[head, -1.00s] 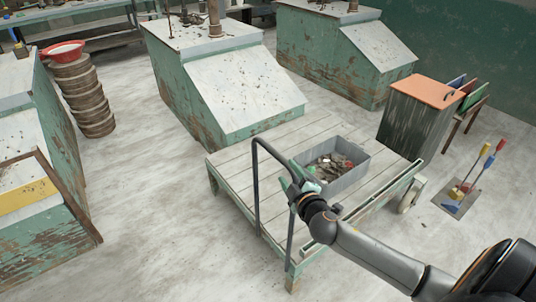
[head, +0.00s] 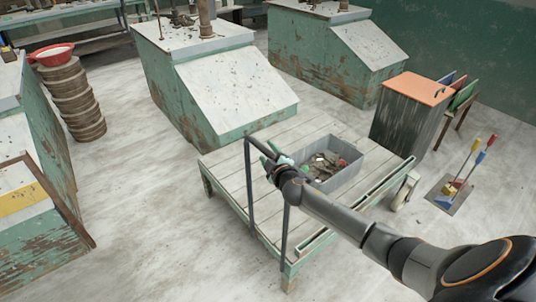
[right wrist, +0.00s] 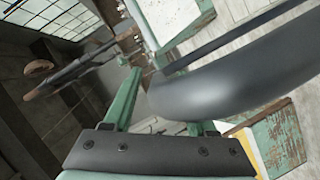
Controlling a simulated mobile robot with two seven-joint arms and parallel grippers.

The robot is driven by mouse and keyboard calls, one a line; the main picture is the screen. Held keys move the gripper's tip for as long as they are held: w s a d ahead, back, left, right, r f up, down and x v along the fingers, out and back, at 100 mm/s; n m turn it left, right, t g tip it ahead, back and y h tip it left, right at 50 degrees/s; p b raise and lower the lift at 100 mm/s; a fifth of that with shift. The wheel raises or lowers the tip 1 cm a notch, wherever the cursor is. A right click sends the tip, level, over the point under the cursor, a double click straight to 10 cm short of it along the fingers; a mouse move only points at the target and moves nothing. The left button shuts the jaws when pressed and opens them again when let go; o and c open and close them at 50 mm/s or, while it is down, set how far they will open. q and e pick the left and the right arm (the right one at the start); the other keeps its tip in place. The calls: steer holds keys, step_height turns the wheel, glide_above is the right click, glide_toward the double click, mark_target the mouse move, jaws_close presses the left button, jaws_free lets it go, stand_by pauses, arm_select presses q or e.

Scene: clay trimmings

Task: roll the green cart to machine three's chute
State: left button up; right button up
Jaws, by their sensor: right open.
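The green cart (head: 222,172) stands in the middle of the head view, with a pale slatted deck and worn green edges. Its dark tubular handle (head: 249,190) rises at the near end. My right gripper (head: 270,157) is open at the handle's top bar. In the right wrist view the dark bar (right wrist: 225,82) looms large across the open green fingers (right wrist: 163,112); I cannot tell whether they touch it. Green machines with sloped pale chutes stand behind (head: 236,92), at back right (head: 370,48) and at left (head: 25,200). No number shows. My left gripper is out of view.
A grey bin (head: 345,175) of scraps sits on the deck. An orange-topped cabinet (head: 418,88) and a broom stand (head: 448,198) are at right. Stacked round pieces (head: 72,100) with a red bowl stand at left. The floor left of the cart is clear.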

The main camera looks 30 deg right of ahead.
steer(key=shift+c, duration=0.3)
jaws_close()
stand_by(0.3)
stand_by(0.9)
